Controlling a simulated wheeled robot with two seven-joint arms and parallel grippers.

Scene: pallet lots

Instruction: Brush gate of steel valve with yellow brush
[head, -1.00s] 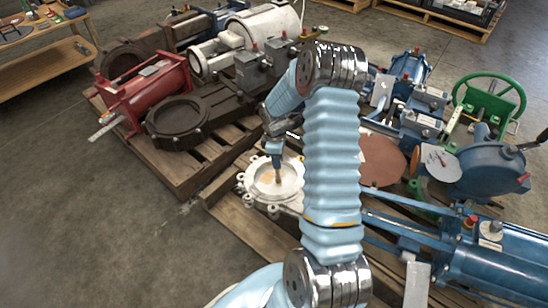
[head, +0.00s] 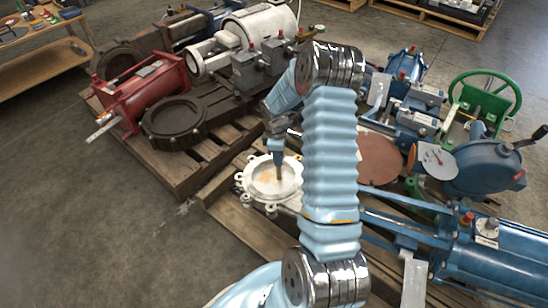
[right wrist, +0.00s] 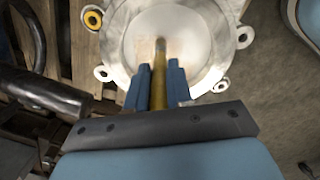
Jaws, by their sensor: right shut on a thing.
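The steel valve (head: 246,194) lies flat on a pallet, a pale metal ring with bolt lugs; it also shows in the right wrist view (right wrist: 116,50). Its gate (head: 262,186) is the round plate inside the ring, with a tan-orange patch near the middle; it fills the top of the right wrist view (right wrist: 195,45). My right gripper (head: 277,157) is above the gate, shut on the yellow brush (right wrist: 159,85), which points down between the blue fingers. The brush tip is at the patch; I cannot tell if it touches. My left gripper is not in view.
A red cylinder actuator (head: 150,92) and a dark brown valve (head: 175,122) lie on the pallet at left. Blue valves (head: 485,165) and a green handwheel (head: 487,95) crowd the right. My right arm hides part of the middle. The floor at lower left is clear.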

